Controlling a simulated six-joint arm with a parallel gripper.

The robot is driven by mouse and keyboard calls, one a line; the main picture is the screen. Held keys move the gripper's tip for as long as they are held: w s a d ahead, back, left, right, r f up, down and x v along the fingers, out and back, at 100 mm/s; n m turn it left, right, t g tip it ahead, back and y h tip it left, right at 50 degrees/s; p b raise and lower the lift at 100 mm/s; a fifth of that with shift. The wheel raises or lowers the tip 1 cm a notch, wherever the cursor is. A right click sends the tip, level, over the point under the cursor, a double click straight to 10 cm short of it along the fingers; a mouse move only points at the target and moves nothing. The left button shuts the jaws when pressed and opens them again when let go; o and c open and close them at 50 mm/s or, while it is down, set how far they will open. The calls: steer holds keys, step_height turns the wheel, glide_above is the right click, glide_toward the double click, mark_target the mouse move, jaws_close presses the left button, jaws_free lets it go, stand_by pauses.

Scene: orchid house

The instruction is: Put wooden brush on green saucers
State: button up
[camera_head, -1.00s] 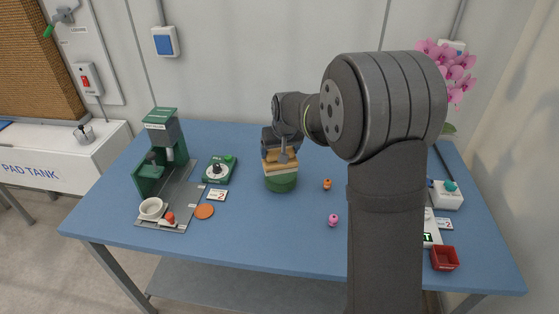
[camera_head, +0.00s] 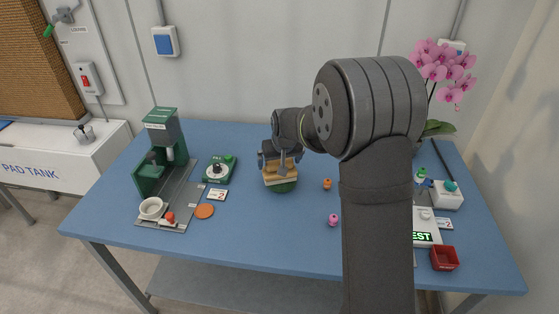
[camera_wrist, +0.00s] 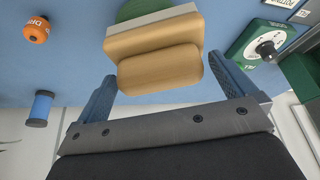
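The wooden brush (camera_head: 279,176) is a tan block with a pale strip beneath it. It rests on the green saucers (camera_head: 284,187) near the middle of the blue table. In the wrist view the brush (camera_wrist: 160,68) shows close up, with part of the green saucers (camera_wrist: 138,10) behind it. The brush hides most of the saucers. My gripper (camera_head: 281,158) is just above the brush. In the wrist view its two fingers (camera_wrist: 165,72) are spread apart, one to each side of the brush, with a visible gap; they hold nothing.
A green-and-grey stand (camera_head: 160,160) and a green dial box (camera_head: 218,170) are to the left. A red tray (camera_head: 445,258) and an orchid (camera_head: 445,70) are at the right.

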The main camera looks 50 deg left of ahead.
steer(key=v, duration=1.2)
steer(key=shift+r, duration=0.15)
steer(key=x, duration=1.1)
steer(key=shift+a+f, duration=0.15)
steer(key=shift+f, duration=0.2)
steer(key=shift+w+a, duration=0.15)
steer(key=shift+r, duration=1.75)
steer(key=shift+f, duration=0.1)
